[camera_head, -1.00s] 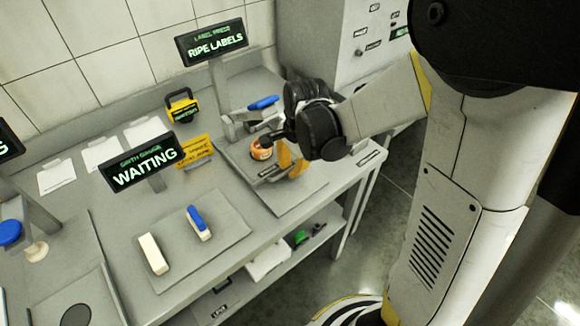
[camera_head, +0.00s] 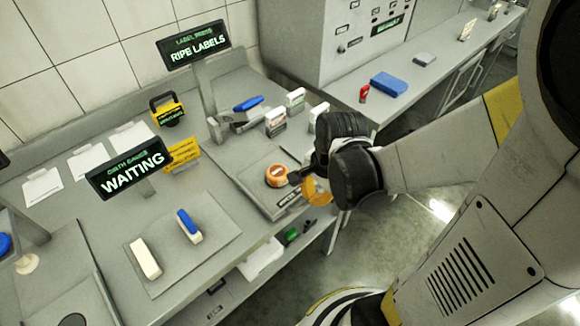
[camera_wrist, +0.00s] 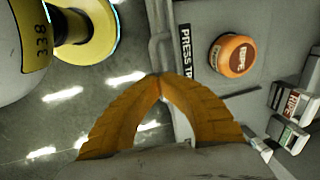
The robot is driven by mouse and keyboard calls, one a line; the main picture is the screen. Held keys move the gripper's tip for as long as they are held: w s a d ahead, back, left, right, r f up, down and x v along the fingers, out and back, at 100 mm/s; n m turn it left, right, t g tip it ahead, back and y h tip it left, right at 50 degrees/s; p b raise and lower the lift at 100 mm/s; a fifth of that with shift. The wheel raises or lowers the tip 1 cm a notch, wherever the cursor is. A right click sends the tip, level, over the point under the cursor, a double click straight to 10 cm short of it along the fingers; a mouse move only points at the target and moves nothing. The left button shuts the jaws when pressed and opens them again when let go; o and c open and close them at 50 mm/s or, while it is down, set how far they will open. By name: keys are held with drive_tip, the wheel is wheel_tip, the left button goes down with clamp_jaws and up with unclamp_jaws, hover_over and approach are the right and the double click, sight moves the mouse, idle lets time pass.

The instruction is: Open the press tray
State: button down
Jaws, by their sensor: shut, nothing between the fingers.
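The press tray (camera_head: 262,190) is pulled out in front of the label press (camera_head: 240,118), toward the bench's front edge. An orange round piece marked RIPE (camera_head: 278,175) sits on it. In the wrist view, the tray (camera_wrist: 210,90) shows its dark front label and a pale bar handle (camera_wrist: 155,45) along the front edge. The orange piece (camera_wrist: 232,54) is right of the label. My gripper (camera_head: 312,192) is at the tray's front right. Its orange fingers meet at the tips (camera_wrist: 158,80), beside the handle, with nothing between them. Whether they touch the handle is unclear.
Several small labelled blocks (camera_head: 276,121) stand behind the tray, right of the press. A mat (camera_head: 190,245) with a white block and a blue-topped block lies left. A WAITING sign (camera_head: 130,165) stands nearer the wall. Floor is open beyond the bench's front edge.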

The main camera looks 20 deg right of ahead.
drive_tip(key=c, duration=2.2)
unclamp_jaws()
drive_tip(key=shift+s, duration=0.15)
drive_tip(key=o, duration=0.7)
wheel_tip(320, 180, up, 12)
drive_tip(key=s, duration=0.2)
drive_tip(key=shift+d, duration=0.4)
drive_tip(key=shift+f, duration=0.1)
drive_tip(key=w+a+r+n+t, duration=0.1)
drive_tip(key=a+r+n+t, duration=0.2)
drive_tip(key=n, duration=1.1)
drive_tip(key=a+t, duration=0.2)
drive_tip(key=shift+w+a+r+h, duration=0.2)
drive_tip(key=shift+w+a+h, duration=0.05)
drive_tip(key=shift+a+h, duration=0.05)
